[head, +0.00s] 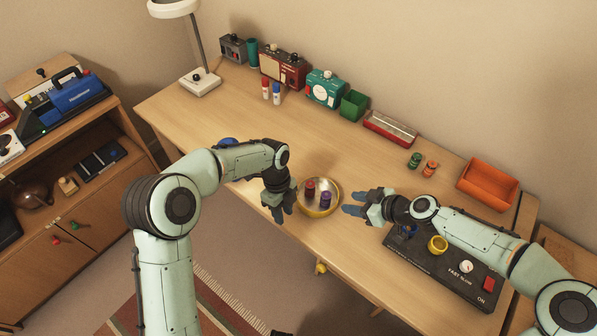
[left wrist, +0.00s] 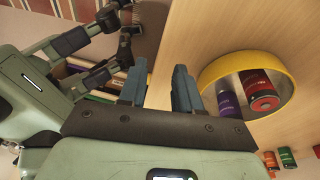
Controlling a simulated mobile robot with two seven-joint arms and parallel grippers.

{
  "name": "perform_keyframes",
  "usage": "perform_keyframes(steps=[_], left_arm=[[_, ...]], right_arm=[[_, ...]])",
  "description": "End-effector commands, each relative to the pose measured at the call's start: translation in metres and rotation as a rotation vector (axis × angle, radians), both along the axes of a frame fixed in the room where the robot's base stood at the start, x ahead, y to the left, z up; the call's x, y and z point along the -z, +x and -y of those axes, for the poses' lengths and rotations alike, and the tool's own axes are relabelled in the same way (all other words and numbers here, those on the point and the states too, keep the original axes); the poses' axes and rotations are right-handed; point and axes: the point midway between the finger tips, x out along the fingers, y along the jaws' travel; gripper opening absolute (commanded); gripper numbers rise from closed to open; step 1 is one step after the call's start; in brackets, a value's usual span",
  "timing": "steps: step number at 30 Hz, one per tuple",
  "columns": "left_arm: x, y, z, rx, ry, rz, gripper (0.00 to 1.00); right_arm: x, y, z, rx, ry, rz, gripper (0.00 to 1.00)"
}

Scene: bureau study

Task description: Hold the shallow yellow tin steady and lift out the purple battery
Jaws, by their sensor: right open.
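The shallow yellow tin (head: 319,214) stands on the desk near its front edge, between my grippers. A purple battery (head: 325,199) and a dark red battery (head: 310,189) stand inside it. In the left wrist view the tin's rim (left wrist: 243,55), the purple battery (left wrist: 229,104) and the red battery (left wrist: 260,90) show right of the fingers. My left gripper (head: 281,211) is open and empty, just left of the tin; whether it touches the rim is unclear. My right gripper (head: 357,204) is open and empty, right of the tin, its fingers pointing towards it.
A black control box (head: 440,268) with a yellow ring (head: 437,244) lies under and beside my right arm. Green (head: 414,160) and orange (head: 430,168) batteries stand behind. An orange bin (head: 487,184) is at the right. The desk behind the tin is clear.

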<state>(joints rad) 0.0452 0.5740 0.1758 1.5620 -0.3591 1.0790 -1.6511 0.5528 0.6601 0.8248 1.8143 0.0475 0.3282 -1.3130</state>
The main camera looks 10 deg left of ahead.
Motion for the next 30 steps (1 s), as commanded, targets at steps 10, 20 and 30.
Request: perform_keyframes(steps=[10,20,30], left_arm=[[-0.086,0.067,0.025,0.627,0.052,0.199,0.33],[-0.072,0.072,0.027,0.702,0.062,0.211,0.33],[-0.005,0.072,0.027,0.700,0.061,0.210,0.33]], right_arm=[[0.000,0.000,0.000,0.000,0.000,0.000,0.43],[0.000,0.000,0.000,0.000,0.000,0.000,0.43],[0.000,0.000,0.000,0.000,0.000,0.000,0.43]])
